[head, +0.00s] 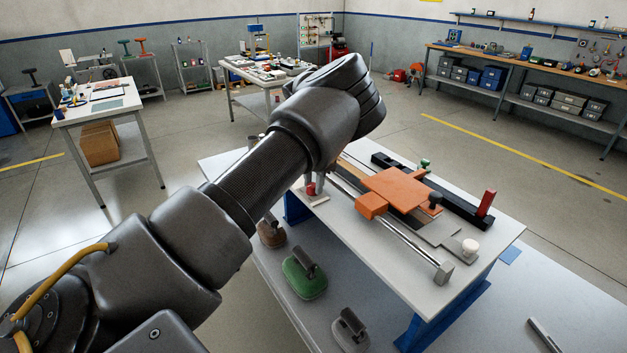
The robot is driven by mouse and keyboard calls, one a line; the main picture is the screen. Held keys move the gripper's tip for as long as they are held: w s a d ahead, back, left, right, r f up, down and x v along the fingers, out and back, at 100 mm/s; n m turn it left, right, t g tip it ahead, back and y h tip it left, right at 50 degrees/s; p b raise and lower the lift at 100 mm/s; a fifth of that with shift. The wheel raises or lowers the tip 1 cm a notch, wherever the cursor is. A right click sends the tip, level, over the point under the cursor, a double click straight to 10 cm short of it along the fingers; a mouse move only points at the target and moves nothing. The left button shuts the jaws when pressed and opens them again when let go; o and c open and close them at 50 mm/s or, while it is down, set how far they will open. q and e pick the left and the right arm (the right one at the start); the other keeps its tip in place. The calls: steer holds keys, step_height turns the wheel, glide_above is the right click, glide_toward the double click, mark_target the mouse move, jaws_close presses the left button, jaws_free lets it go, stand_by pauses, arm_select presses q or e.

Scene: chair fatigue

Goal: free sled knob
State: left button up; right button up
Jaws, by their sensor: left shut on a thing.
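My left arm crosses the view from the lower left and hides much of the bench's left end. My left gripper (315,182) points down beyond the wrist, at the left end of the white raised bench (395,283). Its fingers are shut around a small red piece (311,190) above a small pale plate; the grip is partly hidden. An orange sled (397,187) sits on the rails to the right, apart from the gripper. A dark round knob (435,199) stands at its right side. A white knob (470,247) is on a grey plate nearer the right edge. My right gripper is not in view.
A red upright handle (487,202) and a small green knob (424,163) stand along the black rail. A steel rod with an end block (444,272) runs in front. Green (305,278) and grey (350,328) handled blocks lie on the lower table, left of the bench.

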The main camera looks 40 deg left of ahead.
arm_select(q)
steer(key=n, duration=0.2)
steer(key=n+p, duration=0.1)
steer(key=n, duration=0.1)
steer(key=shift+w+a+r+n, duration=0.1)
steer(key=shift+r+n, duration=0.05)
steer(key=shift+n, duration=0.15)
steer(key=shift+n+p, duration=0.6)
steer(key=shift+n, duration=1.7)
steer(key=shift+a, duration=0.1)
steer(key=o, duration=1)
steer(key=shift+g, duration=0.3)
steer(key=shift+c, duration=0.2)
step_height(320, 180, up, 11)
steer(key=b, duration=0.2)
steer(key=shift+w+d+f+b, duration=0.2)
steer(key=shift+w+d+b, duration=0.05)
steer(key=shift+d+b, duration=0.1)
steer(key=shift+s+f, duration=0.1)
